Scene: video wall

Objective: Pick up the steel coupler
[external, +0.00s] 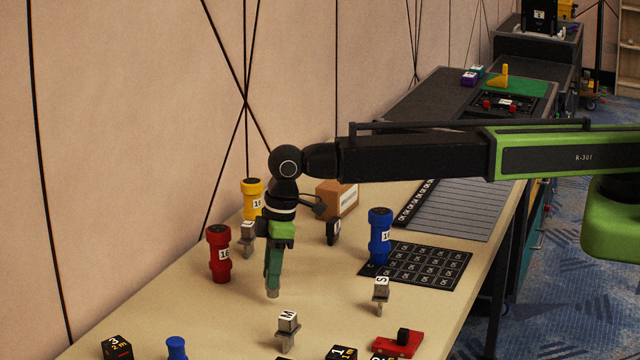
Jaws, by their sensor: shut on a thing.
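My gripper (273,284) points straight down over the cream table, its green fingers shut. A small grey metallic piece (272,294) shows at the fingertips, and the gripper is shut on it. It fits the steel coupler, but most of it is hidden by the fingers. I cannot tell whether it touches the table. Other grey pieces with lettered blocks stand nearby: one marked M (287,330) in front, one marked S (381,294) to the right, and another (247,240) behind on the left.
A red cylinder (219,255) stands left of my gripper, a yellow one (252,199) behind it. A blue cylinder (380,237) stands right, by a black grid mat (430,262). A cardboard box (338,199) sits behind. Black numbered cubes (117,347) and a red block (397,344) lie in front.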

